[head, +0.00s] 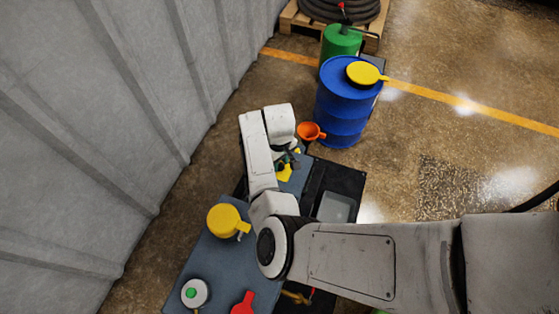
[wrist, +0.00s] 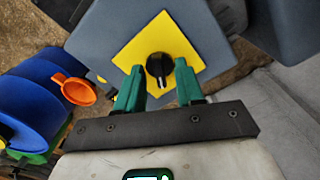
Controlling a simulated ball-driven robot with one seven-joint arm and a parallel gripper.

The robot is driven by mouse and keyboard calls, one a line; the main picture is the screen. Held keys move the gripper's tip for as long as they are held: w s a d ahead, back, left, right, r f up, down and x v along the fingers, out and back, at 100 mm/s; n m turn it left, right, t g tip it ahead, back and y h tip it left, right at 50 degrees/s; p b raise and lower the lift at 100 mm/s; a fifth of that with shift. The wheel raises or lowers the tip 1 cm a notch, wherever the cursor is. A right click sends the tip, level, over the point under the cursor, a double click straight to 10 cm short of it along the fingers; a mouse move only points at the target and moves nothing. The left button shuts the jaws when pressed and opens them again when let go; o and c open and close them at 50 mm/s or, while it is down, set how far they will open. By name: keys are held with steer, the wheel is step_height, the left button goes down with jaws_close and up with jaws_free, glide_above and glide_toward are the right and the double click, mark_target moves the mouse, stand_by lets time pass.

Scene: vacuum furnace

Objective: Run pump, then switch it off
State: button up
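A black rotary knob (wrist: 159,66) with a white pointer mark sits on a yellow square plate (wrist: 178,47) on a blue-grey panel in the wrist view. The mark points down toward my wrist in that picture. My gripper (wrist: 160,76) has two green fingers, spread wide, one on each side of the knob with gaps showing. I cannot tell how far the tips are from the panel. In the head view my gripper (head: 287,157) is over the yellow plate (head: 285,173), and the knob is hidden.
A round green button (head: 191,293), a red handle (head: 245,302) and a yellow round part (head: 225,221) are on the near blue-grey surface. An orange funnel (head: 309,132) and a blue drum (head: 340,103) stand beyond my gripper. A grey corrugated wall (head: 110,110) is at left.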

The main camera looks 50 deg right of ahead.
steer(key=shift+c, duration=0.5)
jaws_close()
